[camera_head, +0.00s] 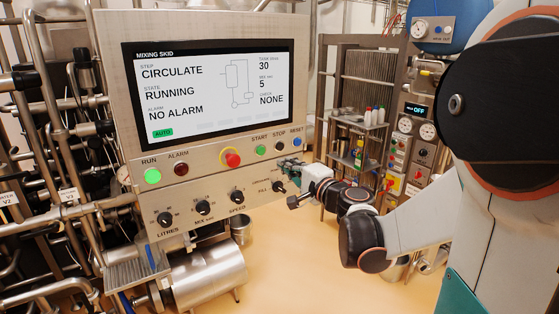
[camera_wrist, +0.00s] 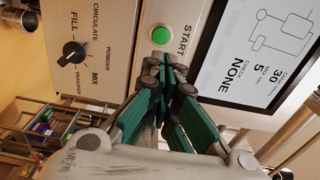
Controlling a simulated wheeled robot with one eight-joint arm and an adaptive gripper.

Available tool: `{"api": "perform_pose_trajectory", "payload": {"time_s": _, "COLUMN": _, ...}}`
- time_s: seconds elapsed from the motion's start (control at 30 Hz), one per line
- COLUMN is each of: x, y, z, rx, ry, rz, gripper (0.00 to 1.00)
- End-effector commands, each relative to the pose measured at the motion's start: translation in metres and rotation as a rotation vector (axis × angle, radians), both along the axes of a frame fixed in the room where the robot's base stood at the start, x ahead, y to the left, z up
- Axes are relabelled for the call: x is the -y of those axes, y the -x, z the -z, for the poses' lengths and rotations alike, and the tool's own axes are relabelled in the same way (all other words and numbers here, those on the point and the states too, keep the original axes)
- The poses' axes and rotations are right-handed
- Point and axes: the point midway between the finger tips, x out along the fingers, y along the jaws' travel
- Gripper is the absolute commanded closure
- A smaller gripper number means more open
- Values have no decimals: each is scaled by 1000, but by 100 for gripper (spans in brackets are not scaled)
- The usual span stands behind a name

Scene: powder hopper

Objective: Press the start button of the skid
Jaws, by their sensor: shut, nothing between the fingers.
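The mixing skid's control panel (camera_head: 215,183) faces me. Its green START button (camera_head: 261,150) is at the right of the row under the screen, and it also shows in the wrist view (camera_wrist: 161,35), directly ahead of the fingertips. My gripper (camera_head: 284,164) is by the lower right of the panel, below the black STOP button (camera_head: 280,146). In the wrist view, my gripper (camera_wrist: 164,66) has its green fingers closed together with nothing between them. The tips appear close to the START button in the picture, with a gap visible. The screen (camera_head: 210,90) reads CIRCULATE, RUNNING, NO ALARM.
A red emergency stop (camera_head: 230,158) sits left of START, and a blue RESET button (camera_head: 297,142) right of it. The RUN lamp (camera_head: 152,176) glows green. Knobs line the lower panel, including a selector knob (camera_wrist: 74,52). Pipework fills the left; open floor lies below.

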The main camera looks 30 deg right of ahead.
Motion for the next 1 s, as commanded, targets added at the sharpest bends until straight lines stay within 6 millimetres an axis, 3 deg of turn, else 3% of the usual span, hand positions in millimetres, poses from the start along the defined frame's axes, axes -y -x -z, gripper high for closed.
{"api": "perform_pose_trajectory", "payload": {"time_s": 0.1, "x": 1, "y": 18, "z": 0, "rx": 0, "ry": 0, "rz": 2, "gripper": 100}}
{"api": "perform_pose_trajectory", "payload": {"time_s": 0.3, "x": 1, "y": 30, "z": 0, "rx": 0, "ry": 0, "rz": 0, "gripper": 100}}
{"api": "perform_pose_trajectory", "payload": {"time_s": 1.0, "x": 1, "y": 31, "z": 0, "rx": 0, "ry": 0, "rz": 0, "gripper": 100}}
